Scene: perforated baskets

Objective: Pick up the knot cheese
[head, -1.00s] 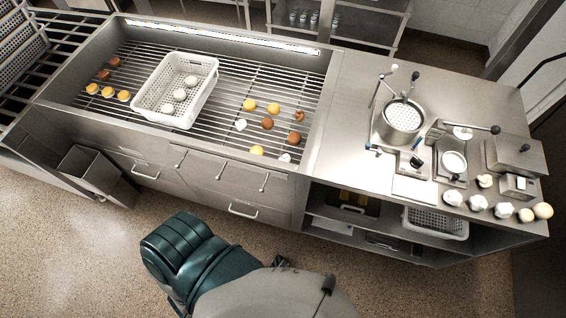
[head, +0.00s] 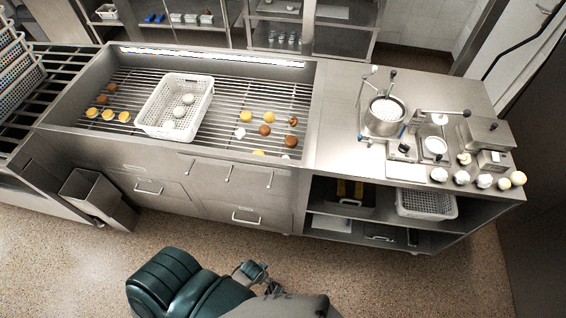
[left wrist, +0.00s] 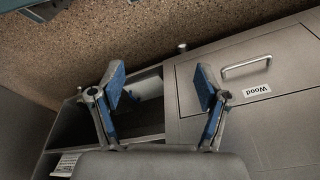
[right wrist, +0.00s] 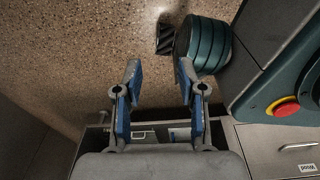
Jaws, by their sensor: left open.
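Several small white lumpy pieces that may be knot cheese (head: 461,177) sit along the front edge of the right counter in the head view. Other white pieces are a piece on the rack (head: 240,133) and rounder ones in the white basket (head: 184,99); their exact shapes are too small to tell. A gripper, seemingly my left (head: 250,272), shows low in the head view, well short of the counter. In the left wrist view my left gripper (left wrist: 160,85) is open and empty before the cabinet. In the right wrist view my right gripper (right wrist: 158,75) is open and empty above the floor.
A white perforated basket (head: 151,103) stands on the rack (head: 222,110) among yellow and brown pieces. A pot (head: 385,118) and devices with levers crowd the right counter (head: 335,130). A basket (head: 427,203) sits on the shelf below. The floor in front is clear.

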